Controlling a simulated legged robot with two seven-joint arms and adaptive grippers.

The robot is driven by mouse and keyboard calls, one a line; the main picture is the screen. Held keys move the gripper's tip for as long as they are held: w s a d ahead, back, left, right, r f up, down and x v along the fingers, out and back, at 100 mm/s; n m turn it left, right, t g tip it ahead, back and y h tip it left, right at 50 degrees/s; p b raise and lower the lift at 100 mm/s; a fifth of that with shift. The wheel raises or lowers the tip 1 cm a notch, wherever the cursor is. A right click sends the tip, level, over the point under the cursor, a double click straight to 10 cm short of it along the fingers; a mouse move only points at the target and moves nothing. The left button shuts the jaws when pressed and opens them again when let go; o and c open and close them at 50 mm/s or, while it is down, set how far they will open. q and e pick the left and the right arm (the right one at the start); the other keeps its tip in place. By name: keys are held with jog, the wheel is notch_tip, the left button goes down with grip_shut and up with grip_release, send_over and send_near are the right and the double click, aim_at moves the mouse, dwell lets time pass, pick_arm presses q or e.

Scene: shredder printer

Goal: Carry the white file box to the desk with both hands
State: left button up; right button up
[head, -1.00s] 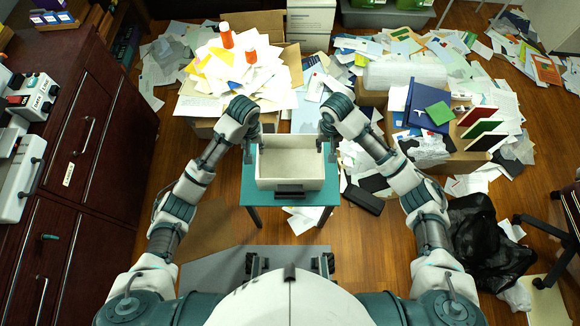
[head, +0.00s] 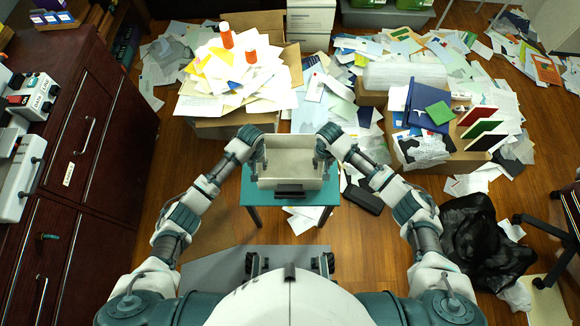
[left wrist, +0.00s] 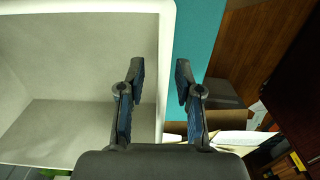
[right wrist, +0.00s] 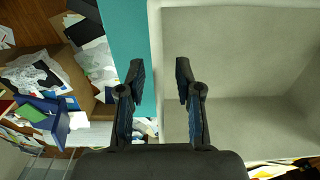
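The white file box (head: 289,180) is open-topped and empty inside. It stands upright on a small teal table (head: 247,193) in front of me. My left gripper (head: 259,168) is at the box's left wall. In the left wrist view my left gripper (left wrist: 160,75) is open, one finger over the inside of the box (left wrist: 80,118) and the other outside, the wall between them. My right gripper (head: 320,168) is at the right wall. In the right wrist view my right gripper (right wrist: 159,75) is open, likewise astride the wall of the box (right wrist: 240,70). Contact is not clear.
A dark wood cabinet (head: 85,170) with equipment on top stands at the left. A carton heaped with papers (head: 225,122) is behind the table. Another paper-covered carton (head: 465,158) and a black bag (head: 478,240) are at the right. Loose papers cover the far floor.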

pick_arm(q)
grip_shut()
pick_arm(e)
grip_shut()
pick_arm(q)
jog(key=shift+r, duration=0.1)
